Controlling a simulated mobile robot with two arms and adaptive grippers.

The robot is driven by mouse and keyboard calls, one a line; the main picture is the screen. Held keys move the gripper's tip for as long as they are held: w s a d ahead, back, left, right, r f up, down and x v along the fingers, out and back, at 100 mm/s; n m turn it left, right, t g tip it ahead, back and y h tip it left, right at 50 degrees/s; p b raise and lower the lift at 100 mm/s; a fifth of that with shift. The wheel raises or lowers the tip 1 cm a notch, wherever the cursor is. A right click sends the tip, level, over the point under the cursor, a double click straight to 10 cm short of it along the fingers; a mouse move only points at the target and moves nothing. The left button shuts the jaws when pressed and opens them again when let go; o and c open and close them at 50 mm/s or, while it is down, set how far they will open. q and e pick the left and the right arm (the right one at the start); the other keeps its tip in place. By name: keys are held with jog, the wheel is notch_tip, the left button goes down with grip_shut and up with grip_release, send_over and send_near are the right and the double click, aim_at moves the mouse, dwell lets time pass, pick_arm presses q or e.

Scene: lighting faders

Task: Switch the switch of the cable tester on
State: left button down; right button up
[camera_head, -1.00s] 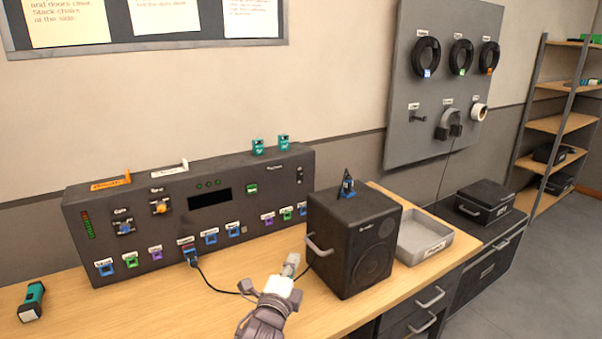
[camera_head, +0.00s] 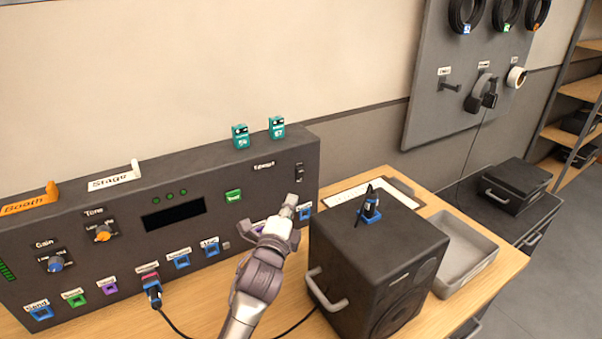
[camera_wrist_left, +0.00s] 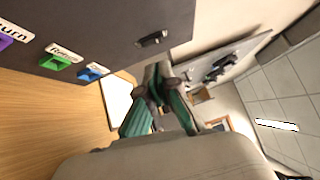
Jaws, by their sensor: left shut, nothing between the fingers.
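The cable tester appears to be the long dark panel box (camera_head: 222,180) at the back of the bench, with knobs, a dark display and a row of coloured sockets. A small dark rocker switch (camera_head: 300,171) sits near its upper right end, and it also shows in the left wrist view (camera_wrist_left: 152,39). I cannot tell the switch's position. My left gripper (camera_head: 291,202) is shut and empty, in front of the panel's right end, just below the switch in the head view. Its fingers (camera_wrist_left: 160,80) show apart from the switch in the left wrist view. The right gripper is out of view.
A black speaker (camera_head: 370,262) with a blue plug (camera_head: 370,207) on top stands right of my arm. A grey tray (camera_head: 465,253) is beyond it. A plugged cable (camera_head: 155,296) runs from the panel across the bench. Two teal boxes (camera_head: 240,136) stand on the panel.

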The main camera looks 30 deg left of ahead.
pick_arm(q)
jog(key=p, duration=0.1)
send_near(303, 169)
jog(key=w, duration=0.5)
jog(key=shift+w+a+r, duration=0.15)
jog(key=shift+w+a, duration=0.45)
jog(key=shift+w, duration=0.1)
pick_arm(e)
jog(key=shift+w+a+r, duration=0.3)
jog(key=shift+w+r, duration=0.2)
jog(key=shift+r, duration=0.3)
pick_arm(q)
jog(key=shift+a+r+p, duration=0.1)
jog(key=shift+r+p, duration=0.2)
jog(key=shift+p, duration=0.55)
jog(key=shift+w+f, duration=0.1)
jog(key=shift+f, duration=0.05)
jog(key=shift+n, duration=0.3)
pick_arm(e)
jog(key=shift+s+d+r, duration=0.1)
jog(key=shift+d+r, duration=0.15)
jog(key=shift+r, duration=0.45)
